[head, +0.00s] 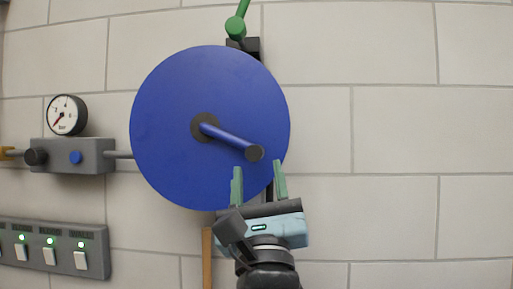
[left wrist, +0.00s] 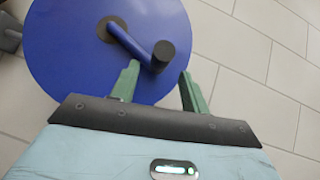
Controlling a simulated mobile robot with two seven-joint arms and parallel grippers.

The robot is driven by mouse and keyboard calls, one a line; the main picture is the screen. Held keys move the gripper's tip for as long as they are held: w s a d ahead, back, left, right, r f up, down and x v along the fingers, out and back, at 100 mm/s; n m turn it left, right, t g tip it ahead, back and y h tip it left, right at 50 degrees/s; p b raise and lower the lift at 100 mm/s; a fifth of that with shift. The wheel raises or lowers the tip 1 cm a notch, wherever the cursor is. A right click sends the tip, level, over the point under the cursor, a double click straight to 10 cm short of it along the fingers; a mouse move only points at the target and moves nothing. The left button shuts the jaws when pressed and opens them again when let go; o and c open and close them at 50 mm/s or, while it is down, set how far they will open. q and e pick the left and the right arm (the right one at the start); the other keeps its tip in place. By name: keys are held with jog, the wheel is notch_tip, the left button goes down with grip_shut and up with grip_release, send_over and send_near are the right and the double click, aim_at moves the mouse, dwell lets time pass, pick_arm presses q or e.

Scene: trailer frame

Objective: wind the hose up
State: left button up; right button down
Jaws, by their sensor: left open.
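A round blue hose reel (head: 165,100) is mounted on the wall, its flat disc facing me. A blue crank arm (head: 228,137) runs from its dark hub (head: 205,127) down to the right and ends in a dark knob (head: 255,153). My left gripper (head: 258,172) is open just below the knob, fingers pointing up. In the left wrist view the reel (left wrist: 65,50) and the knob (left wrist: 163,54) lie just beyond the fingertips (left wrist: 160,72), with nothing between the fingers. I cannot make out the hose itself. My right gripper is not in view.
A pressure gauge (head: 67,115) and a grey valve block (head: 85,155) are left of the reel. A grey switch panel (head: 50,262) with green lights is lower left. A green lever (head: 236,25) is above the reel. The wall to the right is clear.

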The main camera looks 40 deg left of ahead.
pick_arm(q)
jog(key=p+x, duration=0.1)
jog(key=x, duration=0.5)
jog(key=shift+a, duration=0.1)
grip_shut()
